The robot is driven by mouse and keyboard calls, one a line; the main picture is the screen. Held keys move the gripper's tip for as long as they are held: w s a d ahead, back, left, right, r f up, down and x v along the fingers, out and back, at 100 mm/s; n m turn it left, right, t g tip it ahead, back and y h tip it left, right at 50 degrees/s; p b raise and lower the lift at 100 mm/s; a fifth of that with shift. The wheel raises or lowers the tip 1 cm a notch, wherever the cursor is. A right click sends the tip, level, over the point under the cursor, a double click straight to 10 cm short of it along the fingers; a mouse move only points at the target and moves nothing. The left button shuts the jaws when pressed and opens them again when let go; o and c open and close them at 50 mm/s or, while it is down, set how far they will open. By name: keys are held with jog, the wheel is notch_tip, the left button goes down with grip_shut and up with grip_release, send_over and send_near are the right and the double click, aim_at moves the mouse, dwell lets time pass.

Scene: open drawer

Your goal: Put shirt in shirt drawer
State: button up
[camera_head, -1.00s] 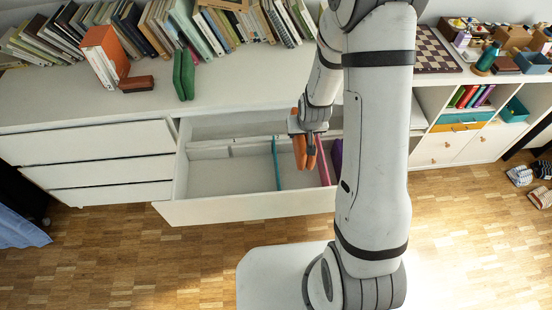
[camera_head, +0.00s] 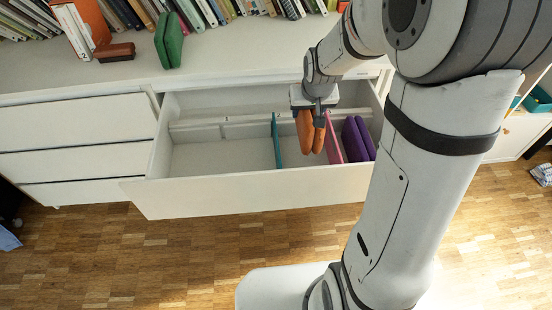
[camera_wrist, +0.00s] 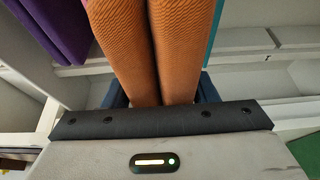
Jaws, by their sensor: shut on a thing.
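A folded orange shirt (camera_head: 304,130) hangs upright in two flaps from my gripper (camera_head: 315,106), which is shut on its top edge. The shirt is over the open drawer (camera_head: 245,192), between a teal divider (camera_head: 276,140) and a pink divider (camera_head: 334,138). I cannot tell whether it touches the drawer floor. Purple folded cloth (camera_head: 359,138) stands in the compartment right of the pink divider. The left compartment is empty. In the wrist view the orange shirt (camera_wrist: 155,50) fills the middle and mostly hides the finger pads, with purple cloth (camera_wrist: 62,30) at the left.
Closed white drawers (camera_head: 80,145) are left of the open one. The dresser top (camera_head: 230,65) above holds a row of books, an orange box (camera_head: 80,25) and a green folded item (camera_head: 168,40). The wooden floor (camera_head: 180,255) in front of the drawer is clear.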

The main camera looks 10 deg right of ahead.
jog(key=shift+s+f+b, duration=0.45)
jog(key=shift+f+b, duration=0.2)
jog(key=shift+b, duration=1.05)
jog(key=shift+f, duration=0.25)
notch_tip(320, 180, down, 9)
jog(key=b, duration=0.3)
jog(key=shift+f, duration=0.1)
jog(key=shift+f+b, duration=0.55)
jog(key=shift+b, duration=0.05)
jog(key=shift+f, duration=0.1)
jog(key=o, duration=1)
jog(key=shift+o, duration=0.2)
